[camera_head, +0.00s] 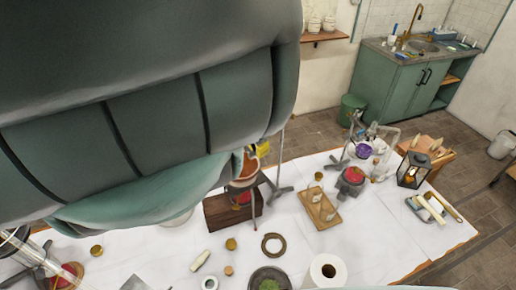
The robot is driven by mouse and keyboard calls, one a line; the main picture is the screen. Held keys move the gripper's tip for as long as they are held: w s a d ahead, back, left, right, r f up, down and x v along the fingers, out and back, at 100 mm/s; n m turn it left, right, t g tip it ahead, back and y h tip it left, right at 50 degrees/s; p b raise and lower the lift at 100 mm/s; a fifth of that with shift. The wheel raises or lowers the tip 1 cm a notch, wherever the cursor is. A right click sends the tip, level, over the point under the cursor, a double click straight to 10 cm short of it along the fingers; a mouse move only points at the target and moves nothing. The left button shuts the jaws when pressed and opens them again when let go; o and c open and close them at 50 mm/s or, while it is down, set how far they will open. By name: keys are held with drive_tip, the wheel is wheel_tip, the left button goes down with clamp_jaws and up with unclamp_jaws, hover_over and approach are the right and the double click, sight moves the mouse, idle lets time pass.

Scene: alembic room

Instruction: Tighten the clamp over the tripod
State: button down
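A large teal and grey padded shape fills the upper left of the head view; it appears to be part of my arm. My gripper's fingers do not show. A small tripod with thin metal legs (254,204) stands on the table just right of the padded shape, with an orange-brown vessel (250,163) at its top. A dark wooden block or box (218,212) and a red item lie around its foot. A thin upright stand rod (280,155) rises just right of the tripod from a grey base. I cannot make out the clamp; the padded shape covers part of this area.
The white-covered table (350,228) holds a wooden rack (320,209), a dark ring (273,244), a paper roll (325,270), a dark bowl (269,279) and a black lantern (413,168). Glassware on stands is at the back right. A green sink cabinet (402,88) stands beyond.

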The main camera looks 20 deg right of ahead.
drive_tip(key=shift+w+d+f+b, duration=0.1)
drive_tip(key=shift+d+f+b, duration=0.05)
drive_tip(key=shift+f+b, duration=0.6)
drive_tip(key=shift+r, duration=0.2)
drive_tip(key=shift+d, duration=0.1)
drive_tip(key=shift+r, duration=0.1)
